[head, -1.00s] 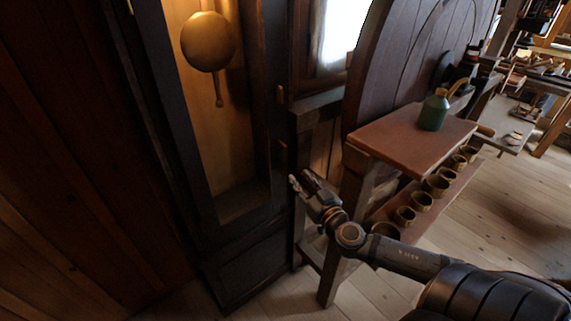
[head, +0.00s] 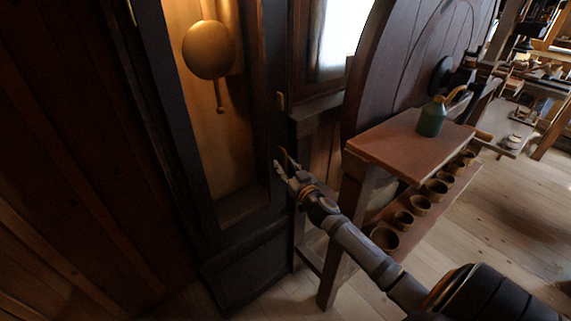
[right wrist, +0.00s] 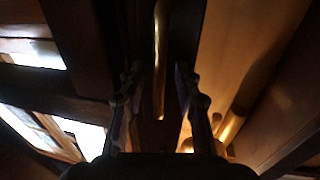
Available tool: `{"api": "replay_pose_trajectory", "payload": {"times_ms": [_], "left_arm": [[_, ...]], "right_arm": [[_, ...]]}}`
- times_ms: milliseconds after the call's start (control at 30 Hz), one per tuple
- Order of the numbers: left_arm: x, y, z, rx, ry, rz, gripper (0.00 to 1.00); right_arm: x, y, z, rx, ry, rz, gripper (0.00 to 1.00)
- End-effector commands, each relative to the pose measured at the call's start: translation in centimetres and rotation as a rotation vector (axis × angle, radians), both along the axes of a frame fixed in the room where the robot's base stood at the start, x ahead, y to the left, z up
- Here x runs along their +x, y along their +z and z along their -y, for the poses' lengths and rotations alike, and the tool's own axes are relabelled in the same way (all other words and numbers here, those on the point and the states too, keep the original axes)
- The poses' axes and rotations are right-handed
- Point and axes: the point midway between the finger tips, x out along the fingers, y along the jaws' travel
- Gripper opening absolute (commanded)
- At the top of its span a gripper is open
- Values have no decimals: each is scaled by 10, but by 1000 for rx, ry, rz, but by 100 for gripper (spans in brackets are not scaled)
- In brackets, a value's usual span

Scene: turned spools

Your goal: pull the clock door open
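The clock is a tall dark wooden case, and its door (head: 263,125) looks closed. A brass pendulum (head: 209,50) hangs in the lit interior. A thin upright brass handle (head: 284,155) is on the right side of the door. My right gripper (head: 283,168) is at this handle in the head view. In the right wrist view, its two fingers (right wrist: 160,88) are apart, with the brass handle (right wrist: 158,60) showing between them and a gap on each side. Contact is not visible. My left gripper is not in view.
A wooden bench (head: 405,148) stands close to the right of the clock, with a green bottle (head: 431,118) on top and several small cups on its lower shelf (head: 403,248). A large round wooden wheel (head: 400,65) rises behind it. Floor shows at lower right.

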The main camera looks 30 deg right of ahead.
Motion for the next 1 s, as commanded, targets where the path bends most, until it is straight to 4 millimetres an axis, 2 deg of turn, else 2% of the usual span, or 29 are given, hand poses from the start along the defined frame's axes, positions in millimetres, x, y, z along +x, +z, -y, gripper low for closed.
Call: {"api": "replay_pose_trajectory", "payload": {"times_ms": [133,167,400,1000], "left_arm": [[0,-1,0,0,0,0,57],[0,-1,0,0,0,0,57],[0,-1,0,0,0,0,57],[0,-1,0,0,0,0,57]], "right_arm": [[0,-1,0,0,0,-1,33],[0,-1,0,0,0,-1,30],[-1,-1,0,0,-1,-1,0],[-1,-1,0,1,-1,-1,0]]}}
